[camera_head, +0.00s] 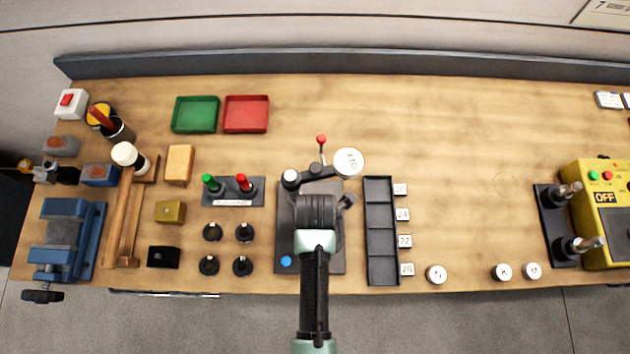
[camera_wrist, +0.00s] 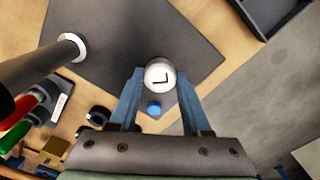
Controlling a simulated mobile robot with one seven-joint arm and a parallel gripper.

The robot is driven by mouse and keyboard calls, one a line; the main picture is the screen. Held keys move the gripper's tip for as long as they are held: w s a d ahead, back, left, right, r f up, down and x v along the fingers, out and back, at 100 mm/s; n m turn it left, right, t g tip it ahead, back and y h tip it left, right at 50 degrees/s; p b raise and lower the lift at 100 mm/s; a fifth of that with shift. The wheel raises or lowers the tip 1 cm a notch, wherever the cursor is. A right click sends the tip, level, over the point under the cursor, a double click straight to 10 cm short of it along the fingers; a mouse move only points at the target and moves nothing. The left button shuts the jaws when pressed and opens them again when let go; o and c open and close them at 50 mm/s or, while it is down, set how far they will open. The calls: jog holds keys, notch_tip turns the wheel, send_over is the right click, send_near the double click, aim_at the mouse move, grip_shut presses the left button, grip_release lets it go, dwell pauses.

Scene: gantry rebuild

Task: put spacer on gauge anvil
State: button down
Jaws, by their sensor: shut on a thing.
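A round silver-white spacer marked with an "L"-like sign (camera_wrist: 160,75) sits between the two blue fingertips of my gripper (camera_wrist: 160,84) in the wrist view. My gripper is shut on it, above the dark gauge base plate (camera_wrist: 120,28). In the head view my arm covers the middle of the gauge base plate (camera_head: 285,240), and the fingertips and held spacer are hidden. The gauge's round dial (camera_head: 349,161) and red-tipped lever (camera_head: 321,139) show just beyond my wrist. I cannot make out the anvil, or whether the spacer touches anything below.
A black compartment tray (camera_head: 382,183) with number tags stands right of the gauge. Loose spacers (camera_head: 437,274) lie along the front edge. Several black knobs (camera_head: 244,232) and a red-and-green handle rack (camera_head: 233,199) stand left.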

jog(key=shift+f, duration=0.15)
jog(key=shift+c, duration=1.8)
grip_release()
